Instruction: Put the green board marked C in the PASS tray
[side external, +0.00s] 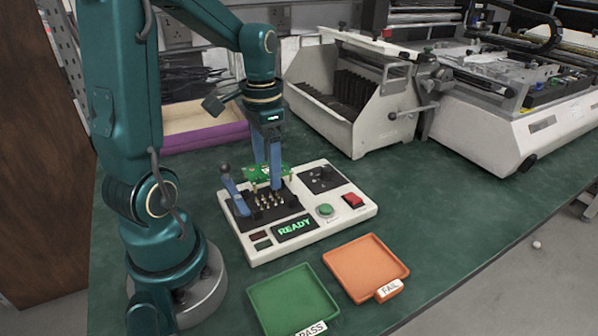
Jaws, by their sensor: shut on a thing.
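My gripper (268,172) points down over the left part of the white test station and is shut on a green board (256,174). The board is held at or just above the black test bed with pins (268,200); I cannot tell whether it touches them. The letter on the board is too small to read. The green PASS tray (292,300) lies at the front, left of the orange FAIL tray, and looks empty.
The white test station (345,213) has a blue lever (234,194), a green button (325,210), a red switch (353,200) and a display reading READY (295,228). The orange FAIL tray (365,265) is empty. Machines (365,90) stand behind; the green table is clear at right.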

